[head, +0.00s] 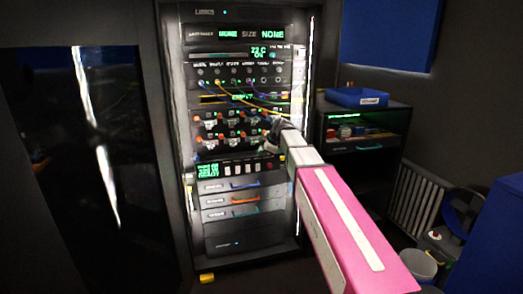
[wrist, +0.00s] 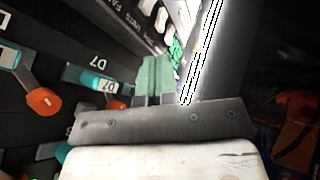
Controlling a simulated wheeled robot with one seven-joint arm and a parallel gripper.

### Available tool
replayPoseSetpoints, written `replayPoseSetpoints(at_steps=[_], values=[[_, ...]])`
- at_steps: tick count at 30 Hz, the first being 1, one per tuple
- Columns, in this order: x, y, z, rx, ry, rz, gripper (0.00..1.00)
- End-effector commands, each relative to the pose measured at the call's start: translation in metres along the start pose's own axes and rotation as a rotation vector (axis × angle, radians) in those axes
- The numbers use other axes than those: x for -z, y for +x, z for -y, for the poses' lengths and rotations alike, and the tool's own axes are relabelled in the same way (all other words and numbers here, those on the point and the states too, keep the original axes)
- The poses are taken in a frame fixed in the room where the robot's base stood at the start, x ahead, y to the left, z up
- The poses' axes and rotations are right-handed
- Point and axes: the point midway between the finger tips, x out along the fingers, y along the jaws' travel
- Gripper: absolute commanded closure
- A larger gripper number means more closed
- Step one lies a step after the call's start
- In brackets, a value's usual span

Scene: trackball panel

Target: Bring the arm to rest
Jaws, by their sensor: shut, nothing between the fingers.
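My pink and white arm (head: 345,225) reaches from the lower right of the head view toward a tall black equipment rack (head: 245,238). My gripper (head: 271,146) is small and dark there, in front of the rack's right side, at the height of the orange-knob rows. In the wrist view my gripper (wrist: 155,75) shows pale green fingers close together, shut and empty. Teal and orange levers (wrist: 42,100) on a dark panel are to its left. I cannot tell whether the fingertips touch the rack.
Yellow and purple cables (head: 235,97) hang across the rack above my gripper. A dark shelf unit (head: 352,165) with a blue tray (head: 357,98) stands to the right. A white bucket (head: 418,264) and a blue box (head: 497,225) are at lower right.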

Motion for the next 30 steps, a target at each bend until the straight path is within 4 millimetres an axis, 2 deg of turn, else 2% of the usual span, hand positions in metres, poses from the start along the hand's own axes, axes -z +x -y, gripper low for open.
replayPoseSetpoints(at_steps=[5, 11, 15, 21, 24, 27, 30], values=[[-0.033, 0.010, 0.045, 0.037, 0.177, 0.063, 1.00], [-0.096, 0.024, 0.135, 0.083, 0.568, 0.215, 1.00], [-0.136, 0.027, 0.203, 0.087, 0.858, 0.345, 1.00], [-0.183, 0.021, 0.299, 0.040, 1.253, 0.543, 1.00], [-0.199, 0.015, 0.337, -0.001, 1.413, 0.628, 1.00], [-0.210, 0.010, 0.364, -0.039, 1.528, 0.692, 1.00], [-0.216, 0.007, 0.380, -0.067, 1.600, 0.732, 1.00]])
